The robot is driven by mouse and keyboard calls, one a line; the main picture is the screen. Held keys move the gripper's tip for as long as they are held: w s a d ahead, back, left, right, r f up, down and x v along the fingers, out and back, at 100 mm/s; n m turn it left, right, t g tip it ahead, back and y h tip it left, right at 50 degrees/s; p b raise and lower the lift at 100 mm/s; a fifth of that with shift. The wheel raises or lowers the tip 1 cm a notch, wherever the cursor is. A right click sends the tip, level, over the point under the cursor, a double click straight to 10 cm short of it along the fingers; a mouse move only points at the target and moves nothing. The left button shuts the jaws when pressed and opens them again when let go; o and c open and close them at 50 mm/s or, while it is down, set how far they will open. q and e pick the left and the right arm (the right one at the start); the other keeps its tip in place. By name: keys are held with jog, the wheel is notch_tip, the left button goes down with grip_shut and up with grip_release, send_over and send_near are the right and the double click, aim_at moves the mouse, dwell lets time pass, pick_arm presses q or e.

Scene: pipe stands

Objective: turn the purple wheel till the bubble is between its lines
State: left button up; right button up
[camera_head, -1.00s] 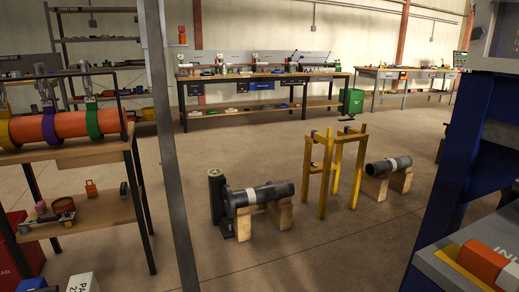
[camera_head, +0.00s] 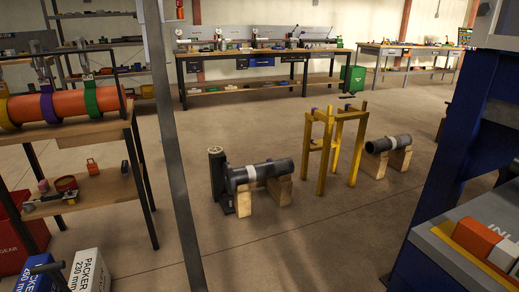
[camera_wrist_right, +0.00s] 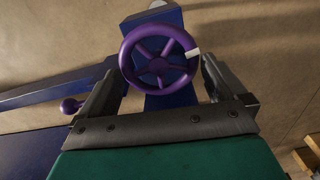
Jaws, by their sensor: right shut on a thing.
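The purple wheel (camera_wrist_right: 130,46) is in the right wrist view, with several spokes and a white mark on the right of its rim. It sits in front of a blue post (camera_wrist_right: 170,101). My right gripper (camera_wrist_right: 158,82) is shut on the wheel, one grey finger on each side of it. A small purple ball knob (camera_wrist_right: 71,105) shows beside the left finger. No bubble or its lines can be made out in either view. Neither gripper shows in the head view.
In the head view a dark pipe (camera_head: 277,167) lies on wooden blocks, near a yellow frame (camera_head: 322,155) and another dark pipe (camera_head: 388,144). An orange pipe (camera_head: 74,103) lies on a left table. Packer boxes (camera_head: 88,272) stand below. A blue column (camera_head: 450,165) is at right. Floor between is open.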

jog(key=o, duration=0.7)
jog(key=shift+s+f+m, duration=0.25)
jog(key=shift+f, duration=0.2)
jog(key=shift+s+f+m, duration=0.2)
jog(key=shift+f+m, duration=0.05)
jog(key=shift+f, duration=0.2)
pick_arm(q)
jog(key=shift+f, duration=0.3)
pick_arm(e)
jog(key=r+p, duration=0.6)
jog(key=shift+w, duration=0.2)
pick_arm(q)
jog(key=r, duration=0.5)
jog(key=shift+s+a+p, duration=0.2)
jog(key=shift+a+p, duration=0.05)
jog(key=shift+p, duration=0.05)
pick_arm(e)
jog(key=shift+r, duration=0.1)
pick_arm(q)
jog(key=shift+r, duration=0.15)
pick_arm(e)
jog(key=shift+r, duration=0.1)
